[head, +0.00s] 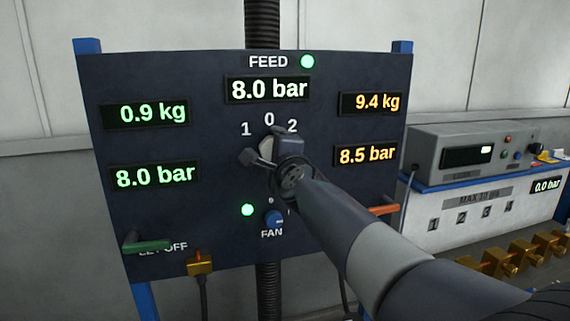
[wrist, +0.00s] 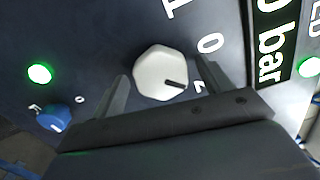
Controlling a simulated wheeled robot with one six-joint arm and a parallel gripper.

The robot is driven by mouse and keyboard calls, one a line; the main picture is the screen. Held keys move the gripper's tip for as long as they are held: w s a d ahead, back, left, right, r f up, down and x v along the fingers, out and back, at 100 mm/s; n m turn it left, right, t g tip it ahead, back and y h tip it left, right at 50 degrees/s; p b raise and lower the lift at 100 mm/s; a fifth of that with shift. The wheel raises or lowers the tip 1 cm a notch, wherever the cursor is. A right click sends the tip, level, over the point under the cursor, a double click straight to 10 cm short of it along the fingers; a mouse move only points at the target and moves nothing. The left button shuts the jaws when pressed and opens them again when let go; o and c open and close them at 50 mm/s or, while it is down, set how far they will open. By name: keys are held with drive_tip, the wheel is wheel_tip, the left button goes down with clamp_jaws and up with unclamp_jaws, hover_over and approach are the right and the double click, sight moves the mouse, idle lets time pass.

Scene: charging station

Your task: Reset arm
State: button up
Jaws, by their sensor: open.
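My gripper (head: 268,152) is in front of the dark panel (head: 180,75), at the white selector knob (head: 267,143) marked 1, 0 and 2. In the wrist view the white knob (wrist: 160,72) lies between the spread fingers of my gripper (wrist: 163,77). The fingers are open, one on each side, with visible gaps to the knob. The knob's dark pointer mark faces the 2. In the head view my gripper and arm hide part of the knob and the panel's lower right.
The blue FAN knob (head: 274,219) is just below my gripper. A green lever (head: 147,245) sits at lower left, an orange lever (head: 384,209) at right behind my arm. A bench (head: 415,235) with a grey instrument (head: 440,150) and brass fittings (head: 510,262) stands at right.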

drive_tip(key=n+p, duration=0.3)
drive_tip(key=n, duration=0.2)
drive_tip(key=n+p, duration=0.4)
drive_tip(key=n, duration=0.1)
drive_tip(key=n+p, duration=0.3)
drive_tip(key=n, duration=0.3)
drive_tip(key=shift+s+r+p, duration=0.15)
drive_tip(key=shift+r+p, duration=0.15)
drive_tip(key=shift+f+n, duration=0.15)
drive_tip(key=shift+n, duration=0.15)
